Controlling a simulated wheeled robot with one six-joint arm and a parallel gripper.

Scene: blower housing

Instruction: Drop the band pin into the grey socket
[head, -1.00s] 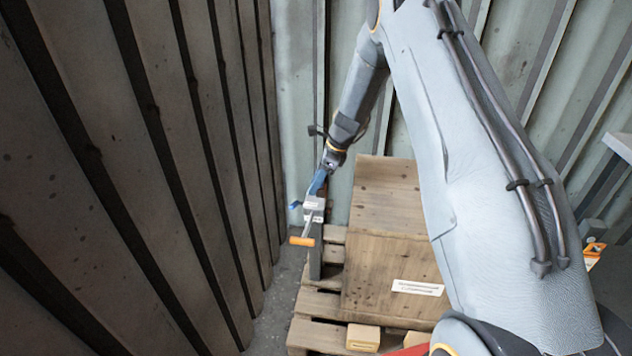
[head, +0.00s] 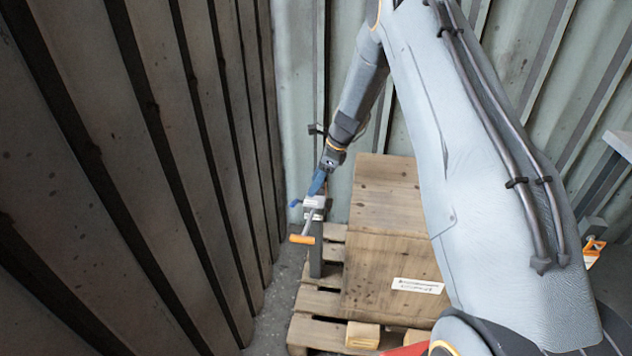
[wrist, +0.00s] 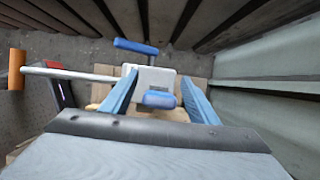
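My gripper (wrist: 160,95) is open, its two blue fingers spread to either side. A blue rounded piece (wrist: 158,99) lies between the fingers, with gaps visible on both sides. Just beyond it is a pale grey block (wrist: 150,80), which may be the grey socket; no hole shows. A blue bar (wrist: 135,46) stands past the block. A grey rod with an orange grip (wrist: 17,68) runs left from the block. In the head view, my gripper (head: 318,184) is just above the grey block (head: 315,203). I cannot tell which piece is the band pin.
The block sits on a post (head: 316,262) at the left of a wooden pallet (head: 315,334). A wooden crate (head: 390,270) with a white label stands right of it. A dark ribbed wall (head: 130,180) is close on the left, and a pale ribbed wall (head: 290,80) is behind.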

